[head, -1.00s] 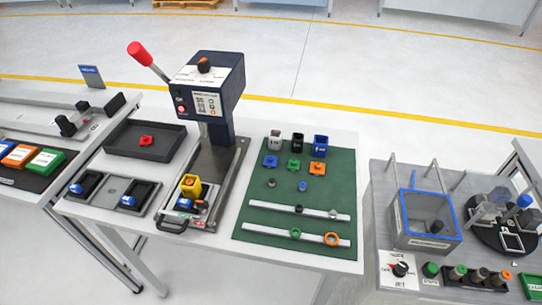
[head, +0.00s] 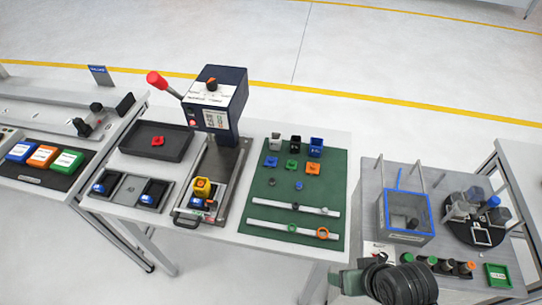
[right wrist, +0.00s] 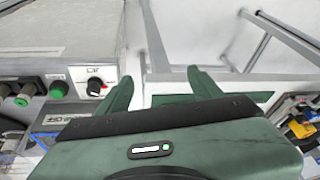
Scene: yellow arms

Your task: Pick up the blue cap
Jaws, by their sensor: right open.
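Several blue pieces show in the head view, and I cannot tell for sure which is the blue cap. On the green mat (head: 256,209) are a flat blue square piece (head: 270,162), a small blue round piece (head: 299,186) and a blue cup (head: 316,148). Another blue round piece (head: 493,200) stands on the round black fixture at the right. My right gripper shows in the right wrist view (right wrist: 160,78) with its green fingers apart and nothing between them. In the head view my right arm is at the bottom, in front of the tables. My left gripper is not in view.
A blue-rimmed clear box (head: 407,237) stands on the right table. A gap separates the two tables. Two pale rails (head: 293,206) lie across the mat.

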